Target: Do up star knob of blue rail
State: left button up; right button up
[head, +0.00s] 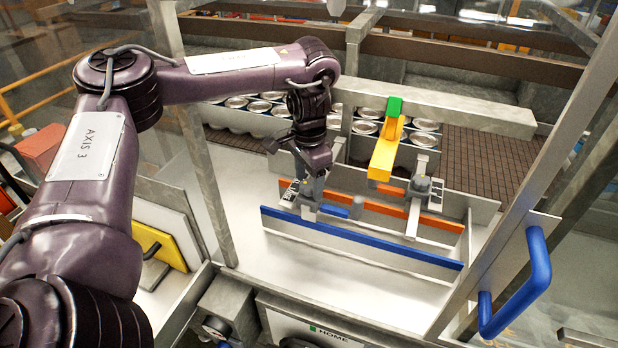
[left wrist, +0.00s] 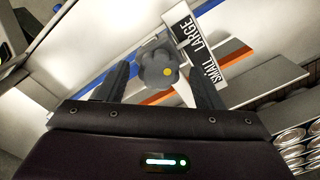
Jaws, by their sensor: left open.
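The blue rail (head: 360,240) runs along the front of the steel bed in the head view. It shows as a blue strip (left wrist: 95,79) in the left wrist view. A grey star knob (left wrist: 158,68) with a yellow dot sits beside a SMALL/LARGE scale plate (left wrist: 200,48). My left gripper (head: 309,192) points down over the left rail bracket. In the wrist view its open fingers (left wrist: 162,86) stand either side of the knob; I cannot tell if they touch it. In the head view the gripper largely hides this knob. My right gripper is not in view.
An orange rail (head: 385,210) lies behind the blue one. A second grey knob (head: 420,184) with a scale stands to the right, near a yellow arm with a green end (head: 385,150). Cans (head: 368,127) stand behind. A blue door handle (head: 520,285) is at front right.

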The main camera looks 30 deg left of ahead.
pick_arm(q)
jog(key=c, duration=1)
jog(key=shift+o, duration=0.2)
jog(key=shift+c, duration=0.2)
jog(key=m, duration=0.8)
jog(key=shift+w+r+m, duration=0.1)
jog(key=shift+m, duration=0.2)
jog(key=shift+o, duration=0.2)
jog(key=m, duration=0.8)
jog(key=shift+w+r, duration=0.1)
jog(key=shift+r, duration=0.05)
jog(key=shift+m, duration=0.4)
